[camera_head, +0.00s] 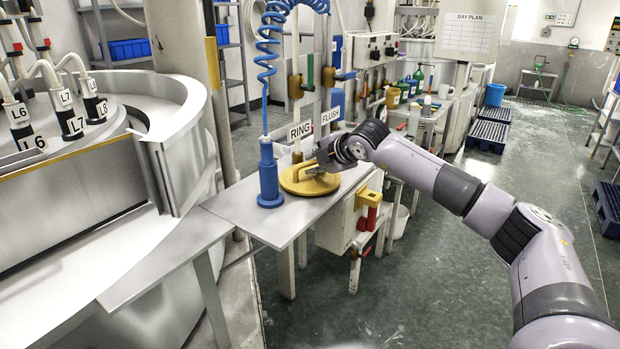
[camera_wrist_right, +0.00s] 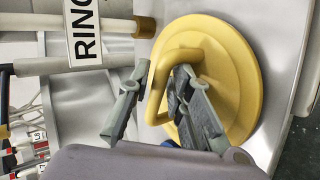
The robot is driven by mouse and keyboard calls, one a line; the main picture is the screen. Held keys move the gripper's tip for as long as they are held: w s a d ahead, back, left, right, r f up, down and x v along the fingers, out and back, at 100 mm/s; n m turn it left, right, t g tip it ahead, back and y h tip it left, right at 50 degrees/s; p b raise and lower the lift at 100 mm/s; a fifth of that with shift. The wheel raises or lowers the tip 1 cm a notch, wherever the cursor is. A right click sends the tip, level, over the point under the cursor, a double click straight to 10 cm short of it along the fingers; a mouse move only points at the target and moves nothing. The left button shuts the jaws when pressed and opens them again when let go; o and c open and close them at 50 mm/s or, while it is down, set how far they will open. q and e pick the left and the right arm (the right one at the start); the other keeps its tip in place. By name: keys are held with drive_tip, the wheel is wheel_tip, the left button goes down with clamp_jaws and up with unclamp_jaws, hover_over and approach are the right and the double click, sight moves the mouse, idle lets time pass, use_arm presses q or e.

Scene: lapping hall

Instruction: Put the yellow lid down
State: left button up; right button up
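The yellow lid (camera_head: 296,184) is a round disc with an arched handle. It appears to lie flat on the metal side table (camera_head: 268,222), beside a post with the RING label. It also shows in the right wrist view (camera_wrist_right: 232,62), where its handle (camera_wrist_right: 172,57) stands up from the disc. My right gripper (camera_head: 322,160) is at the lid. In the wrist view its two fingers (camera_wrist_right: 161,70) are spread apart, with part of the handle in the gap between them. I see no clear contact with the handle. My left gripper is out of view.
A blue cylindrical tool (camera_head: 268,178) with a coiled blue hose (camera_head: 268,50) stands on the table just left of the lid. The RING (camera_head: 300,131) and FLUSH (camera_head: 330,116) labels are close behind. A round lapping machine (camera_head: 185,130) is at left. Open floor lies right.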

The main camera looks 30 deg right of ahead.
clamp_jaws()
drive_tip(key=shift+r, duration=0.1)
